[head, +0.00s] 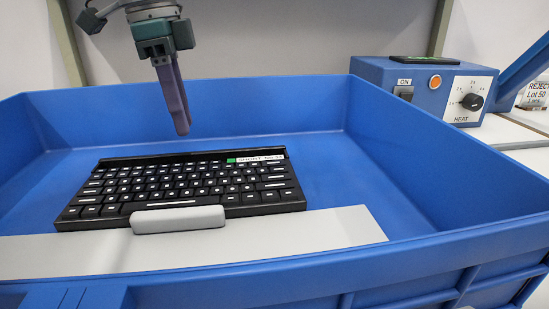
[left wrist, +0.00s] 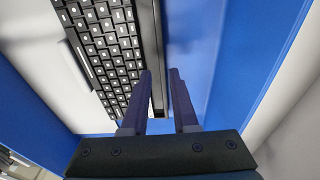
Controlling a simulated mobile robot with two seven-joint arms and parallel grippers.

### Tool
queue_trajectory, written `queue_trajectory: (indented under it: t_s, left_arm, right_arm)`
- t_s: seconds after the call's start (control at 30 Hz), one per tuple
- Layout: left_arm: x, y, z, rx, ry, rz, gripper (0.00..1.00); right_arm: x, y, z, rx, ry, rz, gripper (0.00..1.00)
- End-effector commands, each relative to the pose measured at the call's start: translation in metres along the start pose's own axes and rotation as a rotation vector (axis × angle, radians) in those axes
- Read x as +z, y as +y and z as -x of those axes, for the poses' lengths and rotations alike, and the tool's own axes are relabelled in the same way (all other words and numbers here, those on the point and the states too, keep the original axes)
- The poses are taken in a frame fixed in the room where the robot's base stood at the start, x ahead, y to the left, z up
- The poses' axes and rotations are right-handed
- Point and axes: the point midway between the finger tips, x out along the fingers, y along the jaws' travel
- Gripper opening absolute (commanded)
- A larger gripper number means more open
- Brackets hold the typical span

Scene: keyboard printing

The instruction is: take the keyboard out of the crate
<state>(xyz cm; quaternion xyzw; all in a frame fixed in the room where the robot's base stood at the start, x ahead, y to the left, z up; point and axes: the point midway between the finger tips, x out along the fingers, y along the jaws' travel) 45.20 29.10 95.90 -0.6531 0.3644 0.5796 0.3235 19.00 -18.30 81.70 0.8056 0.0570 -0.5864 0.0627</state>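A black keyboard (head: 180,187) with white-marked keys lies in the blue crate (head: 250,105). A green mark and a white label sit at its back right edge. The keyboard also shows in the left wrist view (left wrist: 105,45). My left gripper (head: 182,130) points down above the back edge of the keyboard, apart from it. In the left wrist view its two fingers (left wrist: 160,78) stand apart with the keyboard's back edge near the left finger, and nothing is held. My right gripper is not in view.
A light grey strip (head: 300,232) lies along the crate's front, with a grey rounded block (head: 178,219) at the keyboard's front edge. A blue heater box (head: 425,88) with a knob stands behind the crate at right. The crate's right side is empty.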

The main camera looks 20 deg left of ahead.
Motion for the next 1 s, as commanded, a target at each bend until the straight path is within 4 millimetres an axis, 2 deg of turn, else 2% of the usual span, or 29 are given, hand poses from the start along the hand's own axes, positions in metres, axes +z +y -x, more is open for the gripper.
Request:
queue_trajectory:
  t_s: [0.33,0.63,0.87,1.0]
  left_arm:
    - [0.001,-0.002,-0.049,0.002,0.000,-0.003,0.28]
    - [0.001,-0.002,-0.054,0.001,0.001,-0.003,0.28]
    - [0.001,-0.002,-0.054,0.001,0.001,-0.003,0.02]
    - [0.001,-0.002,-0.053,0.001,0.002,-0.003,0.00]
  right_arm:
    - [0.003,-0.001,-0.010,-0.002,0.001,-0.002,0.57]
    - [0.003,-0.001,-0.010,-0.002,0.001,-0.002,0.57]
    - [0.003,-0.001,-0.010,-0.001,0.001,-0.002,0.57]
    - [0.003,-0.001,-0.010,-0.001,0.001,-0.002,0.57]
